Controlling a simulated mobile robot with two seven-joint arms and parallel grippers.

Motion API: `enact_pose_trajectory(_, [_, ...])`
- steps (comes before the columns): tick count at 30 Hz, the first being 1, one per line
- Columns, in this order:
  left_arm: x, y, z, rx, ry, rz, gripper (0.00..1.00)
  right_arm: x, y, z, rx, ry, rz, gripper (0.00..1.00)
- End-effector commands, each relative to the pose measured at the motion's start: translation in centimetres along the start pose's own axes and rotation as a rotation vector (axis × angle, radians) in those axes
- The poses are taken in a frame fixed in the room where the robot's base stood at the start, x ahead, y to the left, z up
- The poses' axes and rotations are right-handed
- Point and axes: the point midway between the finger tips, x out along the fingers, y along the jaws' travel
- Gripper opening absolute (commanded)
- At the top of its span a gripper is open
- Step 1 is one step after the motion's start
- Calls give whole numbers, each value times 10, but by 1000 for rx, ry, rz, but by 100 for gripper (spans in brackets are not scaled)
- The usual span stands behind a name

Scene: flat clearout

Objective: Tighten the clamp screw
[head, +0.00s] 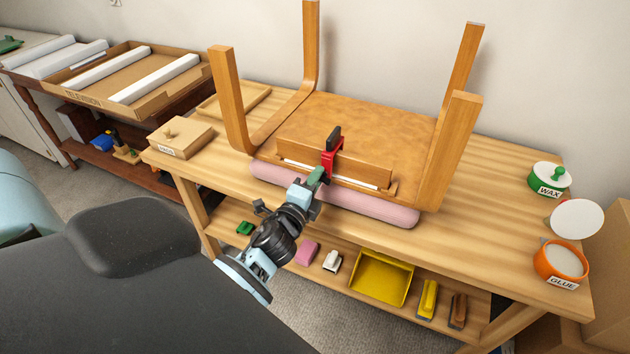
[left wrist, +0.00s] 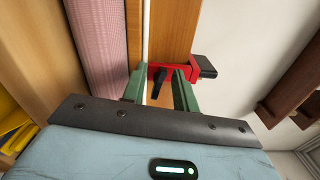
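A red clamp (head: 327,160) with a black part on top sits on the front rail (head: 358,170) of an upturned wooden chair. In the left wrist view the red clamp (left wrist: 185,70) grips the wooden rail, and its dark screw handle (left wrist: 158,84) points toward the camera. My left gripper (head: 318,177) has green fingers and reaches the clamp from the front. In the left wrist view its fingers (left wrist: 161,82) stand apart on either side of the handle, with gaps visible. The fingers partly hide the clamp's lower part in the head view. My right gripper is in neither view.
The chair rests on the wooden workbench (head: 480,235), with a pink roll (head: 335,197) along its front edge. A wooden box (head: 180,138) stands left; a green wax tin (head: 548,178) and orange glue pot (head: 560,262) stand right. The upright chair legs (head: 228,100) flank the clamp.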

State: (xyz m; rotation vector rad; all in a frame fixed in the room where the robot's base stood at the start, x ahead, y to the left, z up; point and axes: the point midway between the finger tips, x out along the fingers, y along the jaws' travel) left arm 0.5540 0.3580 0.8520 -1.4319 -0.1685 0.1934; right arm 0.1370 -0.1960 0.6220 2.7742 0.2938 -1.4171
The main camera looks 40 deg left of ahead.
Motion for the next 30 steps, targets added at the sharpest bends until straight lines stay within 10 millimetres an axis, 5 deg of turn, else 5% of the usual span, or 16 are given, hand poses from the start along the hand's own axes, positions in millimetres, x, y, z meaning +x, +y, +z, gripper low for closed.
enact_pose_trajectory(18, [-72, 1, 0, 1, 1, 2, 29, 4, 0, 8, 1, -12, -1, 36])
enact_pose_trajectory(30, [-78, 0, 0, 0, 0, 0, 29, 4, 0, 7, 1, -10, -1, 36])
